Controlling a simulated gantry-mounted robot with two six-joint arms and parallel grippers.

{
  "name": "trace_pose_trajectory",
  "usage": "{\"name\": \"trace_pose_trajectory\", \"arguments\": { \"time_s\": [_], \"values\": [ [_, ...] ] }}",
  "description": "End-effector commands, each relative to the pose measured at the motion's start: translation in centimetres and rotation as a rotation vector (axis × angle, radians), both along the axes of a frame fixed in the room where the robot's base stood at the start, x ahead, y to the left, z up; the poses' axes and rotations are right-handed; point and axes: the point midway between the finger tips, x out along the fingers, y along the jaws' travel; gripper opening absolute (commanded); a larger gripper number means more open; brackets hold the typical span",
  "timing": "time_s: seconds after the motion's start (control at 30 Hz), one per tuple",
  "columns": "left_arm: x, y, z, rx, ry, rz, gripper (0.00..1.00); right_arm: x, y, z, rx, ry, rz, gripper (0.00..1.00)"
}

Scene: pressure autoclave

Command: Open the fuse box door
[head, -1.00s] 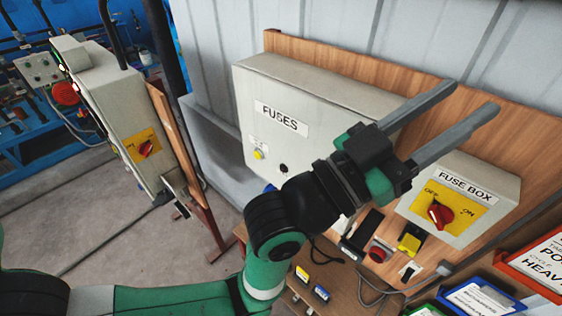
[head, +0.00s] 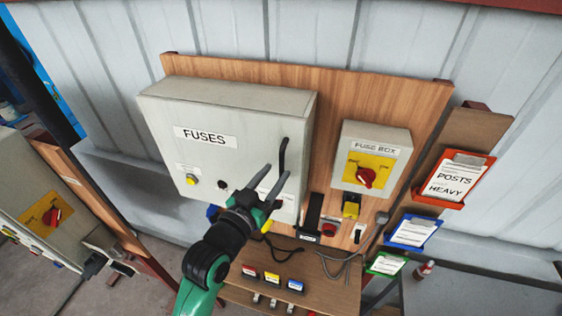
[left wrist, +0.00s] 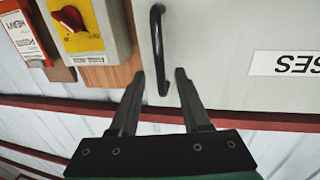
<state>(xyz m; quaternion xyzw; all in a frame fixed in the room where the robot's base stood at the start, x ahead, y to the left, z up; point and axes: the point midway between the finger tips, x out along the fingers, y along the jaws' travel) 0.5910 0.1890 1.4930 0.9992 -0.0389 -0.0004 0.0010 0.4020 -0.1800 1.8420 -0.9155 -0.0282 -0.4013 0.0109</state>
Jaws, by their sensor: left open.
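A large grey cabinet labelled FUSES (head: 240,115) hangs on a wooden board, its door shut. A black bar handle (head: 283,155) is on the right side of its door; it also shows in the left wrist view (left wrist: 157,35). My left gripper (head: 273,174) is open and empty in front of the door, close to the handle. In the left wrist view one end of the handle shows between the two fingers (left wrist: 160,74); I cannot tell whether they touch it. A smaller box labelled FUSE BOX (head: 350,139) has a red rotary switch (head: 366,177). My right gripper is not in view.
A wooden shelf (head: 330,285) with several coloured labelled parts lies below. A red button (head: 329,229) and a yellow switch (head: 351,205) sit right of the cabinet. Clipboards (head: 455,180) hang at the right. Another grey box (head: 30,195) stands at the left.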

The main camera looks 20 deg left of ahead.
Motion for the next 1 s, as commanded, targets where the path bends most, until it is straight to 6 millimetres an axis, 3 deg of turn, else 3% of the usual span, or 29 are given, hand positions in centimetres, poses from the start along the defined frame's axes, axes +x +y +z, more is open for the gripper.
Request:
{"name": "trace_pose_trajectory", "arguments": {
  "time_s": [0.1, 0.23, 0.6, 0.87, 1.0],
  "values": [
    [2.3, -0.2, 0.2, -0.001, 0.001, 0.0, 0.47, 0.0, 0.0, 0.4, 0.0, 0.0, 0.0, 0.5],
    [3.8, -0.3, 0.1, -0.001, 0.0, 0.0, 0.47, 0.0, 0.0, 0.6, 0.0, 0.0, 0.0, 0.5],
    [4.5, -0.4, 0.0, 0.0, -0.001, 0.0, 0.47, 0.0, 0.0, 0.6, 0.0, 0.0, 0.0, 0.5],
    [4.5, -0.3, 0.0, 0.0, -0.001, 0.0, 0.02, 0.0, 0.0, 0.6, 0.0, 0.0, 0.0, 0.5],
    [4.5, -0.3, 0.0, 0.0, -0.001, 0.0, 0.0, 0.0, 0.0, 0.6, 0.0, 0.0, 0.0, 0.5]
  ]
}}
